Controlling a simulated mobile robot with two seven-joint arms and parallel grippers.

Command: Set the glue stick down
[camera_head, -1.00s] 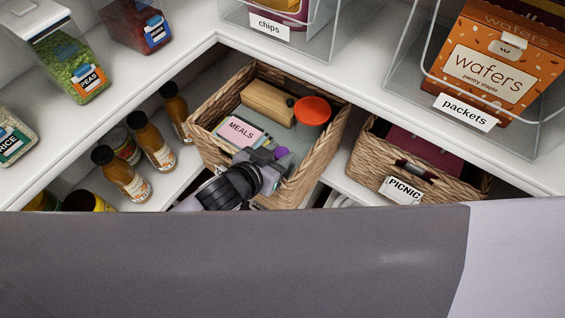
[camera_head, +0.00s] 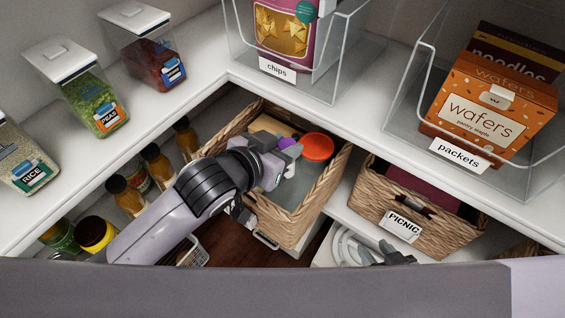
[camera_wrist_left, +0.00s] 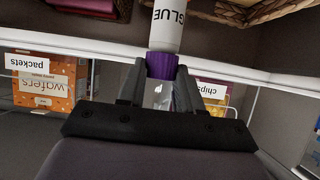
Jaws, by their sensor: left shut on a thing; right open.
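The glue stick (camera_wrist_left: 165,30) has a white body marked GLUE and a purple end. My left gripper (camera_wrist_left: 161,80) is shut on its purple end in the left wrist view. In the head view, my left gripper (camera_head: 286,160) is over the wicker basket (camera_head: 288,222), with a bit of the purple end (camera_head: 287,143) showing. The rest of the glue stick is hidden there by the gripper. My right gripper (camera_head: 386,256) is low, below the picnic basket, partly hidden by the grey band along the bottom; it is open.
The wicker basket holds an orange-red round thing (camera_head: 317,147) and a wooden block (camera_head: 275,126). The picnic basket (camera_head: 430,222) stands to the right. Bottles (camera_head: 124,194) stand at left. The white upper shelf (camera_head: 340,122) carries clear bins.

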